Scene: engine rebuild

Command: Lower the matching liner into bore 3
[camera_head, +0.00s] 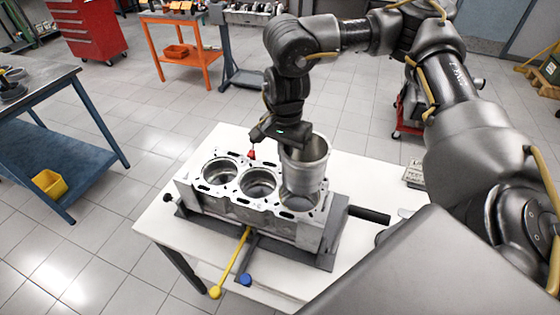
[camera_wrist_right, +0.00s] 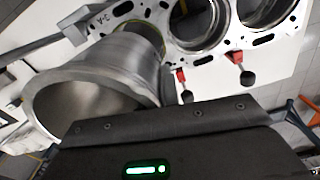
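The engine block (camera_head: 235,205) lies on the table with three bores in a row along its top deck. My right gripper (camera_head: 287,138) is shut on a grey metal liner (camera_head: 305,170) near its upper rim. The liner is upright over the rightmost bore (camera_head: 300,203), its lower end close to the deck. I cannot tell whether that end has entered. In the right wrist view the liner (camera_wrist_right: 95,85) points toward a bore beside a "3-A"-like mark; the fingertips are hidden. The middle bore (camera_head: 257,183) and left bore (camera_head: 221,171) look open. My left gripper is not in view.
The white table (camera_head: 160,222) has free room around the block. Red-and-black pieces (camera_wrist_right: 235,60) stand at the block's edge. A yellow-handled tool (camera_head: 229,265) and a blue-ended one (camera_head: 245,279) lie at the front. A dark bar (camera_head: 369,214) sticks out right.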

